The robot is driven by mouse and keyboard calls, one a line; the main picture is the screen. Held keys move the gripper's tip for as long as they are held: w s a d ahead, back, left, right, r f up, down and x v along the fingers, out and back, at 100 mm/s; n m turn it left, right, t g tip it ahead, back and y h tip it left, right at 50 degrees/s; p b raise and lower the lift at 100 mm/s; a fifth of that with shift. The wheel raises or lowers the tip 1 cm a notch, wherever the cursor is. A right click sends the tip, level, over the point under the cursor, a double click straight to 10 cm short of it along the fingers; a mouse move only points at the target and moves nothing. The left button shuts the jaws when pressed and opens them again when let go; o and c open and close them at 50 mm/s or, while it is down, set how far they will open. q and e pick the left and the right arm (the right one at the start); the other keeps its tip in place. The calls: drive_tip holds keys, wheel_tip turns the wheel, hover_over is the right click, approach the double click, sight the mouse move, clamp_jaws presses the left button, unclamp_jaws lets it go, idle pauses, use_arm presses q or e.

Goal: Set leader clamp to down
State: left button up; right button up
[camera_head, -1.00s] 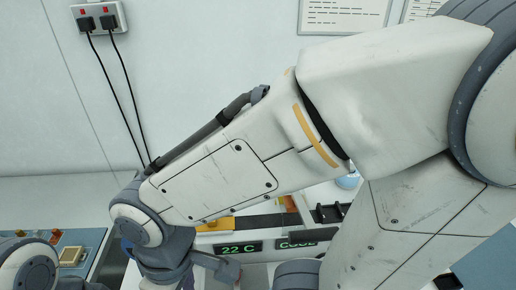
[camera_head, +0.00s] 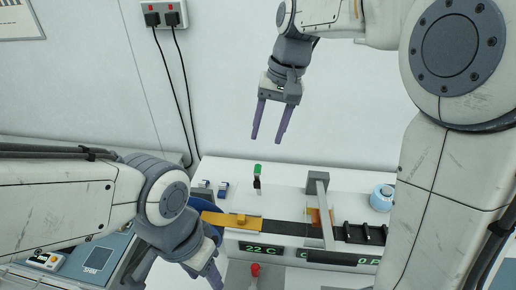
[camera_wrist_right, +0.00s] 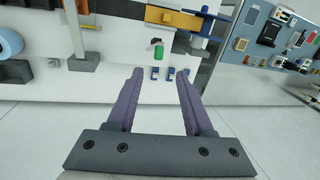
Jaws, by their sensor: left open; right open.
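A small lever with a green tip (camera_head: 257,169), which may be the leader clamp, stands upright behind the yellow plate (camera_head: 215,218) on the white handler. In the right wrist view its green tip (camera_wrist_right: 158,51) shows ahead, beyond my fingers. My right gripper (camera_head: 268,138) hangs open and empty above and behind the lever, apart from it. It is also open in the right wrist view (camera_wrist_right: 154,74). My left gripper (camera_head: 213,281) is low at the picture's bottom edge, left of a red knob (camera_head: 255,269). Its fingers are partly hidden and cut off.
A grey post with an arm (camera_head: 317,185) rises over the dark track. A blue-white roll (camera_head: 382,197) stands at the right. Two small blue parts (camera_head: 223,188) sit left of the lever. A blue-grey panel (camera_head: 95,258) lies at the left.

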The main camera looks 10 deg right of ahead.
sight(259, 165)
drive_tip(key=x, duration=0.3)
drive_tip(key=p+x, duration=0.1)
drive_tip(key=x, duration=0.2)
drive_tip(key=p+x, duration=0.1)
drive_tip(key=x, duration=0.3)
drive_tip(key=shift+w+d, duration=0.2)
drive_tip(key=shift+w, duration=0.15)
drive_tip(key=shift+c, duration=0.4)
clamp_jaws()
drive_tip(key=shift+w, duration=0.1)
idle(0.5)
